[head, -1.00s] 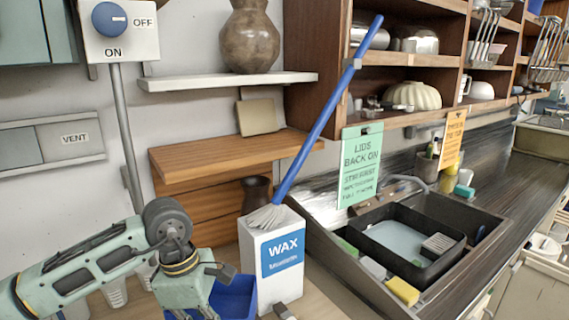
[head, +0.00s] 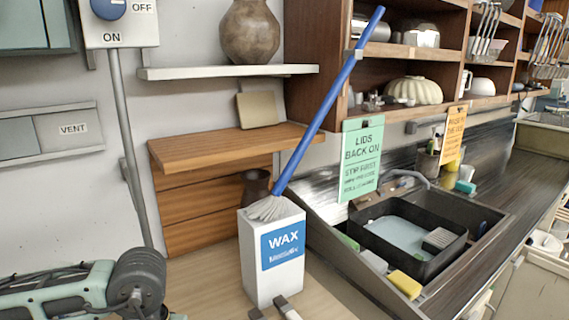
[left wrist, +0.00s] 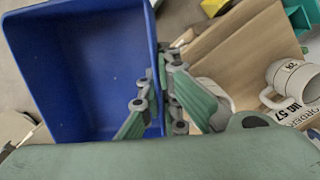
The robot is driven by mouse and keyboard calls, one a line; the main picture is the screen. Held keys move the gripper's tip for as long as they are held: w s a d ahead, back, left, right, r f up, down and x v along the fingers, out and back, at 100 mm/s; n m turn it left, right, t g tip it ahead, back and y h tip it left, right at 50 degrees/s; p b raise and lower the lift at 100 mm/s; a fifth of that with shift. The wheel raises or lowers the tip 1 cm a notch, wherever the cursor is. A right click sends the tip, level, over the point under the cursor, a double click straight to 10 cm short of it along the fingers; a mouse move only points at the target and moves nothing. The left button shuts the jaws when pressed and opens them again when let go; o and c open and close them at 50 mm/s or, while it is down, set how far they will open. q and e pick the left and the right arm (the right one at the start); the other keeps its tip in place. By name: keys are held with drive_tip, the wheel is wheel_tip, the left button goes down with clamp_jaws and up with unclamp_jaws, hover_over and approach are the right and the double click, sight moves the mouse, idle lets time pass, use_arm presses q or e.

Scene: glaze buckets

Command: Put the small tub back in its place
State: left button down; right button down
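The small tub, a deep blue open box (left wrist: 85,70), fills the left of the left wrist view and looks empty inside. My left gripper (left wrist: 163,85) is shut on its right wall, one finger inside and one outside. In the head view my left arm is low at the bottom left, and the left gripper's fingers and tub are out of frame. My right gripper (head: 272,311) shows only two grey fingertips at the bottom edge, apart and empty, in front of the white WAX bin (head: 268,285).
The bin holds a blue-handled brush (head: 330,95). In the left wrist view, a cardboard box (left wrist: 235,55), a mug (left wrist: 293,80) and a teal container (left wrist: 300,15) lie right of the tub.

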wheel_tip(320, 180, down, 7)
drive_tip(key=b, duration=0.6)
drive_tip(key=shift+f, duration=0.2)
idle(0.4)
drive_tip(key=shift+d, duration=0.1)
